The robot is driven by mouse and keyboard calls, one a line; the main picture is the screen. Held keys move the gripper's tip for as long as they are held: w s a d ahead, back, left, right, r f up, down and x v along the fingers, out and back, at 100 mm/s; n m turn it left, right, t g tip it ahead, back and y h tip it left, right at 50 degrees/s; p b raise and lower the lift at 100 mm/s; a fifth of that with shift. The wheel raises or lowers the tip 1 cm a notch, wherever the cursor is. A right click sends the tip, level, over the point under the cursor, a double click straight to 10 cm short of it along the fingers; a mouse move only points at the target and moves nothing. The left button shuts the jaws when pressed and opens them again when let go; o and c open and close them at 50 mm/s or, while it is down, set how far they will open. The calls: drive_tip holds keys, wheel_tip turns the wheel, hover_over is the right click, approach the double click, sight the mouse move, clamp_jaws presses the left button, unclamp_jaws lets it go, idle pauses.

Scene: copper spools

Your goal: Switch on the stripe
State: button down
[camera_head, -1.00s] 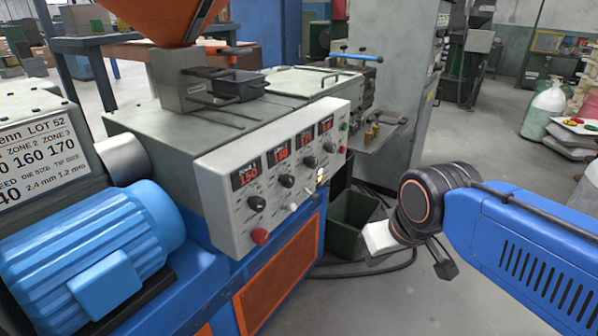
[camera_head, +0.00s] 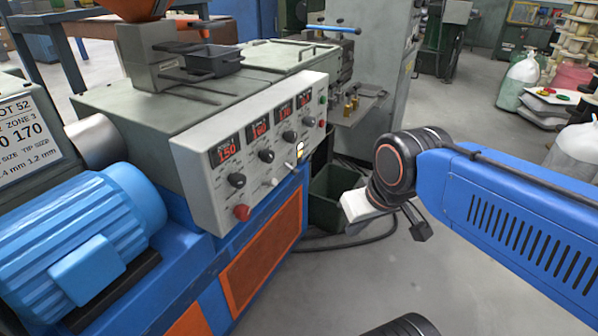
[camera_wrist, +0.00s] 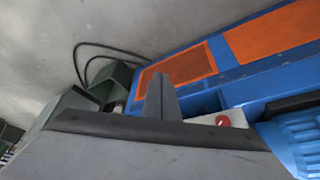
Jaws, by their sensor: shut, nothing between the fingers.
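The grey-white control panel (camera_head: 250,150) on the extruder's front carries red number displays, dark knobs and a round red button (camera_head: 241,212). Small pale switch levers (camera_head: 289,165) sit low on the panel, and a lit whitish rocker (camera_head: 300,150) is near its right end. I cannot read which control is the stripe's. My gripper (camera_wrist: 162,95) is shut and empty in the wrist view, with the panel's red button (camera_wrist: 223,121) beyond it, to the right of the fingers. In the head view my wrist is right of the panel, clearly apart from it; the fingertips cannot be made out.
A blue motor (camera_head: 80,235) stands left of the panel. A dark green bin (camera_head: 335,190) and a black cable (camera_head: 345,243) are on the floor between the machine and my arm. Grey floor is open in front of the orange-panelled base (camera_head: 265,260).

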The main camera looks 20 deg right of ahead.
drive_tip(key=w, duration=0.1)
drive_tip(key=m+y, duration=0.6)
drive_tip(key=y, duration=0.8)
approach(291, 169)
drive_tip(key=shift+g, duration=0.3)
drive_tip(key=d, duration=0.1)
drive_tip(key=w+d, duration=0.1)
drive_tip(key=d, duration=0.2)
drive_tip(key=shift+w+f, duration=0.2)
drive_tip(key=shift+w, duration=0.15)
drive_tip(key=x, duration=1)
drive_tip(key=shift+f, duration=0.2)
